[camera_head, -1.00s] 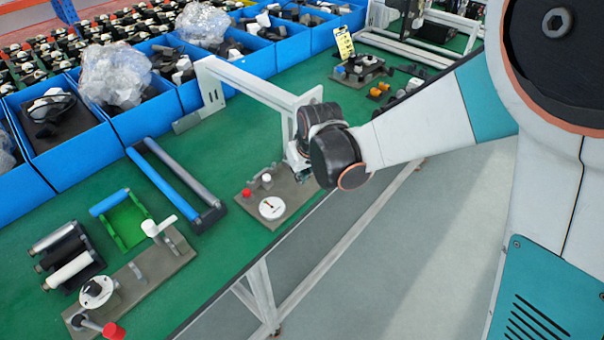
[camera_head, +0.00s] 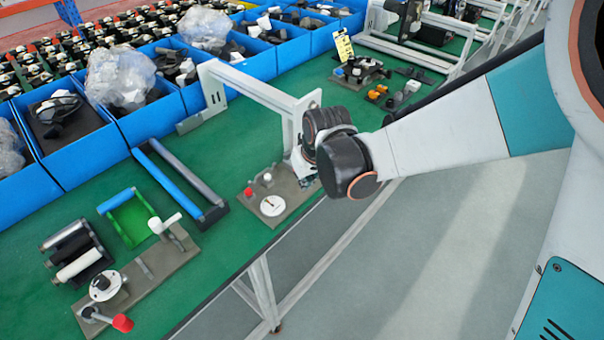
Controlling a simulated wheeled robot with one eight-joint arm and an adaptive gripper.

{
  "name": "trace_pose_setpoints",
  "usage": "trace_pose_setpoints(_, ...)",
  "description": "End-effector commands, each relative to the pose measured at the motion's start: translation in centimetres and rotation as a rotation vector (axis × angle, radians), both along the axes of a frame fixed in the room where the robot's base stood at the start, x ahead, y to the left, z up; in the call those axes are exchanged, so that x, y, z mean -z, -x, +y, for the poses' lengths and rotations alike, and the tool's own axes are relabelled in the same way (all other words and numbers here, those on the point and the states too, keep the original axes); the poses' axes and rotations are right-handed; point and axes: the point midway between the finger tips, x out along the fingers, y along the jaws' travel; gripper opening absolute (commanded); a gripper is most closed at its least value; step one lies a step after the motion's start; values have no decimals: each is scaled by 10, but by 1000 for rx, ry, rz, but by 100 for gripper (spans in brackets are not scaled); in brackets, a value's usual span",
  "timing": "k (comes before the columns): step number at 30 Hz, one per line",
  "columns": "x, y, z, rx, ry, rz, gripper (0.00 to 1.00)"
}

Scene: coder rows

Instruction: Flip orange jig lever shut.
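My gripper (camera_head: 302,168) is at the right end of a small grey jig plate (camera_head: 287,205) near the table's front edge. My dark wrist hides most of the gripper, so its fingers and any contact do not show clearly. This plate carries a white round dial (camera_head: 272,206), a red knob (camera_head: 248,191) and small pale posts. I cannot make out an orange lever on it; one may be hidden behind my gripper. Small orange parts (camera_head: 378,91) lie farther back, beside another jig (camera_head: 360,70). A longer jig plate (camera_head: 146,266) at the near left has a red-orange-tipped handle (camera_head: 122,323).
A white frame (camera_head: 250,88) stands close behind my gripper. Blue bins (camera_head: 85,157) line the back of the green table (camera_head: 215,240). A blue-and-grey roller frame (camera_head: 180,180) lies left of the small jig. Grey floor (camera_head: 420,260) is clear at the right.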

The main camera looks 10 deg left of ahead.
Motion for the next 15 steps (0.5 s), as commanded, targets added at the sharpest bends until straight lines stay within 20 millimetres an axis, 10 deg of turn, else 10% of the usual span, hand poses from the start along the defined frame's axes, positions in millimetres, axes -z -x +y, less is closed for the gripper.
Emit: trace_pose_setpoints(15,-59,24,-8,-2,0,0,0)
